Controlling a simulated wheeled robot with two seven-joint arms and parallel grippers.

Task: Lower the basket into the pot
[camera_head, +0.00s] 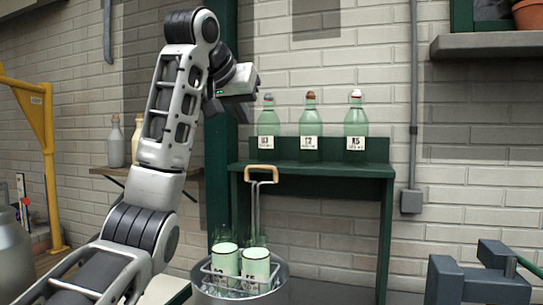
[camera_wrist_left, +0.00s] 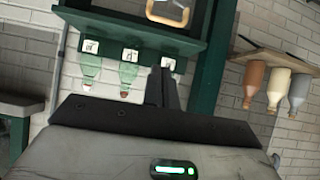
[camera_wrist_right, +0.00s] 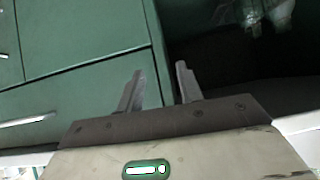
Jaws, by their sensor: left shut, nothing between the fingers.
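The basket's wooden handle (camera_head: 262,170) stands upright on thin metal rods. Its wire frame (camera_head: 240,277) holds glass bottles with pale labelled fronts (camera_head: 225,262). The frame sits within the mouth of the round metal pot (camera_head: 282,284), low in the head view; its depth inside is hidden. My left gripper (camera_head: 238,98) is above and left of the handle, apart from it. Its fingers (camera_wrist_left: 166,88) are together and empty in the left wrist view, where the handle (camera_wrist_left: 168,14) shows at the top. My right gripper (camera_wrist_right: 157,88) is open and empty, facing a green cabinet.
Several green bottles (camera_head: 310,126) stand on the green shelf (camera_head: 312,168) behind the pot. A green post (camera_head: 217,175) rises behind my left arm. A wall shelf (camera_head: 473,46) and a grey clamp-like block (camera_head: 478,280) are at right. The green cabinet (camera_wrist_right: 85,85) fills the right wrist view's left.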

